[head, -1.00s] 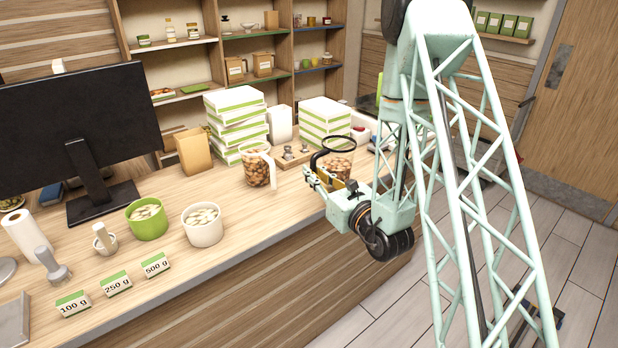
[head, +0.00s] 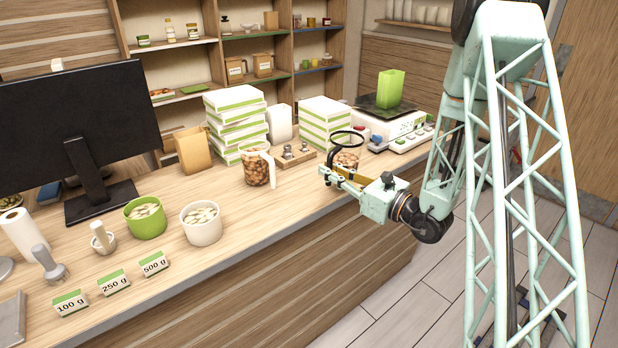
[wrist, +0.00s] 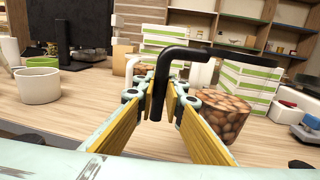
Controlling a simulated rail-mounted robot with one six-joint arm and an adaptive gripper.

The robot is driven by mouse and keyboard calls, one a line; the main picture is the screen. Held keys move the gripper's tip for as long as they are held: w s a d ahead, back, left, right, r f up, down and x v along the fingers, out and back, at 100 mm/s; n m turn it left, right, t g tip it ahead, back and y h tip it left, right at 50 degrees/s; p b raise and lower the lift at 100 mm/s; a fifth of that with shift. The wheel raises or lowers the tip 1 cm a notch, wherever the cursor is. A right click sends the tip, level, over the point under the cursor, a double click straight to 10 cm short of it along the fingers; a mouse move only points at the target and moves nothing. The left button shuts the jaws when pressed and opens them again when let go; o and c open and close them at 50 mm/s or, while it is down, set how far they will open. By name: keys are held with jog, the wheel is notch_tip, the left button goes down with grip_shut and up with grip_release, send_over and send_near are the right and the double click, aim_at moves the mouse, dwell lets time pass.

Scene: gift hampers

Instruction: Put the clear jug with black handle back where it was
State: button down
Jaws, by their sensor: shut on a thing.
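The clear jug with black handle (head: 346,160) holds brown nuts and stands upright at the right part of the counter, near its front edge. It also shows in the wrist view (wrist: 214,120). My gripper (head: 328,174) is shut on its black handle; in the wrist view the yellow finger pads (wrist: 163,90) lie on both sides of the handle's downward bar. The gripper partly hides the jug's lower part in the head view. I cannot tell whether the jug's base touches the counter.
A similar nut-filled jug with a white handle (head: 257,167) stands to the left. A small wooden weight block (head: 294,156) and stacked white-green boxes (head: 325,122) are behind. A scale (head: 397,125) bearing a green bag (head: 391,88) is at the back right. The front-middle counter is clear.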

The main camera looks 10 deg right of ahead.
jog(key=shift+s+d+f+n+y, duration=0.15)
jog(key=shift+s+d+n+y, duration=0.15)
jog(key=shift+s+d+n, duration=0.3)
jog(key=shift+w+d, duration=0.1)
jog(key=shift+w, duration=0.1)
jog(key=s+a+f+b+x, duration=0.1)
jog(key=f+x, duration=0.1)
jog(key=x, duration=1.3)
jog(key=shift+w+a, duration=0.25)
jog(key=shift+a, duration=0.3)
jog(key=shift+f+g, duration=0.15)
jog(key=shift+g, duration=0.15)
jog(key=shift+f+b, duration=0.45)
jog(key=shift+f, duration=1.4)
jog(key=c, duration=2.7)
grip_release()
